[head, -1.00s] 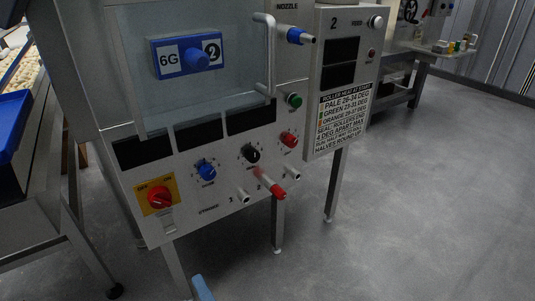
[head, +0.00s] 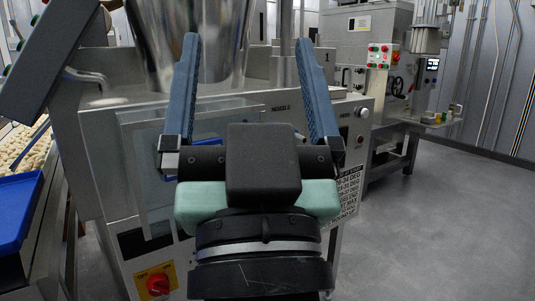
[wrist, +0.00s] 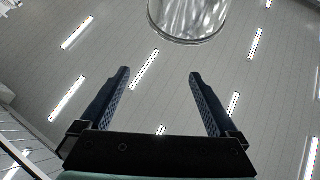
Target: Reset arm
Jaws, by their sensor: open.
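My gripper (head: 255,95) is raised in the middle of the head view, its two blue ridged fingers pointing up and spread wide apart. Nothing is between the fingers. In the wrist view my gripper (wrist: 160,85) is also open and empty, facing the ceiling. My wrist and gripper body cover much of the machine's front panel (head: 95,205) in the head view. A shiny steel hopper (head: 185,60) stands behind the fingers, and its rim shows at the top of the wrist view (wrist: 187,38).
A red rotary switch (head: 157,284) on a yellow plate sits low on the panel. A blue tray (head: 22,215) and a bed of pasta (head: 25,150) are at the left. Another machine (head: 375,50) stands at the back right. The grey floor (head: 440,230) at right is clear.

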